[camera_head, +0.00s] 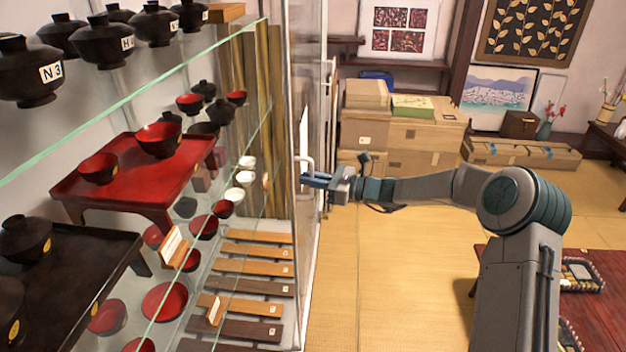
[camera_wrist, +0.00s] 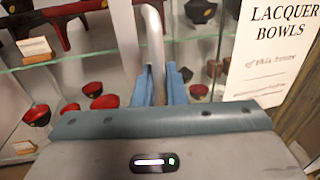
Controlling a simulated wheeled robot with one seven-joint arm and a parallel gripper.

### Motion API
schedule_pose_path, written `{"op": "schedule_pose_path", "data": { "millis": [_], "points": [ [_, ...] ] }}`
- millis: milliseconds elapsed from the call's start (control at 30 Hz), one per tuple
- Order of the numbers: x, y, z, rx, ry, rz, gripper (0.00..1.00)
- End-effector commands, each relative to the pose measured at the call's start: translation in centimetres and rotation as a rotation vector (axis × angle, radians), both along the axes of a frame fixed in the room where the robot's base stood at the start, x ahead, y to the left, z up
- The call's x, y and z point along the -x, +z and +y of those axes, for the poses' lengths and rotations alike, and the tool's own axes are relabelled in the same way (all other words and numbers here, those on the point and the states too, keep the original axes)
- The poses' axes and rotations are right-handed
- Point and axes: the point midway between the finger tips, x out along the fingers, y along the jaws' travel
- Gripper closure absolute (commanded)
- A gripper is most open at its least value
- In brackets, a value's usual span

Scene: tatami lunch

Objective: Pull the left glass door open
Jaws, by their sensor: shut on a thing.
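The glass door (camera_head: 309,60) is a tall clear panel with a pale frame, seen almost edge-on in the head view. Its pale bar handle (camera_head: 306,163) stands out from the panel. In the wrist view the handle (camera_wrist: 154,45) is an upright bar with a curved top. My gripper (camera_head: 318,181) is shut on this handle; its blue fingers (camera_wrist: 160,85) lie on both sides of the bar. The handle's lower part is hidden behind my gripper. I cannot tell how far the door stands open.
Glass shelves (camera_head: 130,93) hold dark and red lacquer bowls, close to the door. A "Lacquer Bowls" sign (camera_wrist: 272,45) shows at right in the wrist view. Cardboard boxes (camera_head: 415,140) stand behind my arm. A red table (camera_head: 600,300) is at lower right. The tatami floor (camera_head: 390,270) between is clear.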

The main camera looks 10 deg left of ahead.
Motion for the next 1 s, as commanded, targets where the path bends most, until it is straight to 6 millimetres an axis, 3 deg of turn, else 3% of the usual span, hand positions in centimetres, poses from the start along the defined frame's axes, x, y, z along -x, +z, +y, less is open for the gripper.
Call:
{"op": "schedule_pose_path", "data": {
  "millis": [267, 300, 367, 667, 867, 1000],
  "points": [
    [0.0, 0.0, 0.1, 0.001, 0.0, -0.001, 1.0],
    [0.0, 0.0, 0.1, 0.001, 0.001, -0.001, 0.87],
    [0.0, 0.0, 0.2, 0.001, 0.001, -0.001, 0.74],
    [0.1, 0.0, 0.1, 0.002, 0.002, -0.001, 0.74],
    [0.1, -0.2, -2.4, 0.002, -0.002, -0.001, 0.74],
    [0.3, -0.2, -5.6, 0.003, -0.004, -0.002, 0.74]
  ]
}}
